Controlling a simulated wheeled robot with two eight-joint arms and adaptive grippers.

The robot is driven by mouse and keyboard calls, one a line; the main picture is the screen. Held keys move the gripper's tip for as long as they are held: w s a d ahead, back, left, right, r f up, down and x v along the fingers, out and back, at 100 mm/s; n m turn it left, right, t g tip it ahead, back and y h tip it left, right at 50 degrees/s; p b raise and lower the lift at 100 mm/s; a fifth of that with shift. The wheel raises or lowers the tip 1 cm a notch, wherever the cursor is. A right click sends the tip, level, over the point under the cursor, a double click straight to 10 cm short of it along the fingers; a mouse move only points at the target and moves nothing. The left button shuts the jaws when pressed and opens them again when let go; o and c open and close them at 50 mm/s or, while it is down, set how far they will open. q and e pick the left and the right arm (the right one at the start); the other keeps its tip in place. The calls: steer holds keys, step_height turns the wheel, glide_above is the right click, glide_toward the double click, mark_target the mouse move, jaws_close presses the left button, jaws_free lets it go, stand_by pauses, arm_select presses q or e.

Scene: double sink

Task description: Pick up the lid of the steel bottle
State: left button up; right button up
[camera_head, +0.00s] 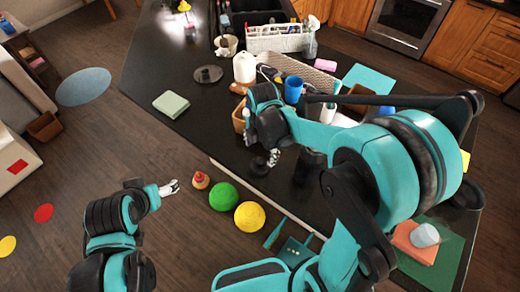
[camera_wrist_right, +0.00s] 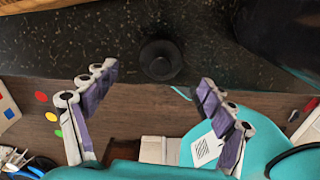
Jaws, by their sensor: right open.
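A round black lid with a raised knob (camera_wrist_right: 160,60) lies on the dark counter in the right wrist view, just beyond and between my fingertips. It also shows in the head view as a small dark disc (camera_head: 259,167) near the counter's front edge. My right gripper (camera_wrist_right: 157,82) is open and empty; in the head view its fingers (camera_head: 273,158) are just right of the lid. A dark cylinder (camera_head: 310,160), perhaps the steel bottle, stands to the right, partly hidden by my arm. My left gripper (camera_head: 170,187) is over the floor, away from the counter, its finger opening unclear.
A green ball (camera_head: 223,196) and a yellow ball (camera_head: 249,216) are below the counter's front edge. A green sponge (camera_head: 171,104), a dark disc (camera_head: 208,74) and a white jug (camera_head: 244,67) are on the counter. A white caddy (camera_head: 278,39) stands behind. Counter left of the lid is clear.

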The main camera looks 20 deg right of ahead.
mark_target(260, 161)
step_height(260, 161, down, 7)
steer(key=shift+s+a+f, duration=0.1)
steer(key=shift+a+f, duration=0.05)
steer(key=c, duration=1.2)
